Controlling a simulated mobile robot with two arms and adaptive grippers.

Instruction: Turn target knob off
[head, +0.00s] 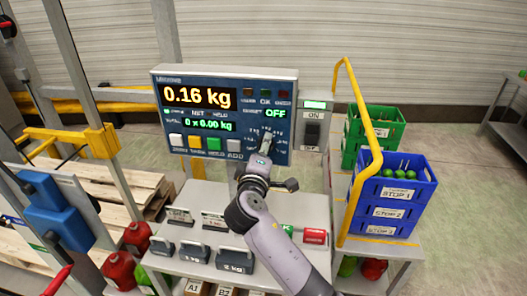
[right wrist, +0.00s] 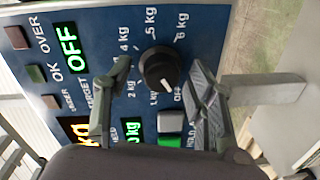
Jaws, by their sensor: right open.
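The black target knob (right wrist: 160,68) is on the blue scale panel (head: 160,85). In the right wrist view its white pointer mark faces toward the OFF label, below the kg numbers on the dial. The green target display (head: 276,113) reads OFF, and it also shows in the right wrist view (right wrist: 68,48). My right gripper (right wrist: 158,66) is open, with one finger on each side of the knob and a visible gap to both. In the head view my right gripper (head: 264,153) covers much of the dial. My left gripper is not in view.
The weight display (head: 198,96) reads 0.16 kg. Several push buttons, one green (head: 213,144), line the panel's bottom edge. Weights (head: 236,260) sit on the table below. A blue crate (head: 397,212) stands behind a yellow rail.

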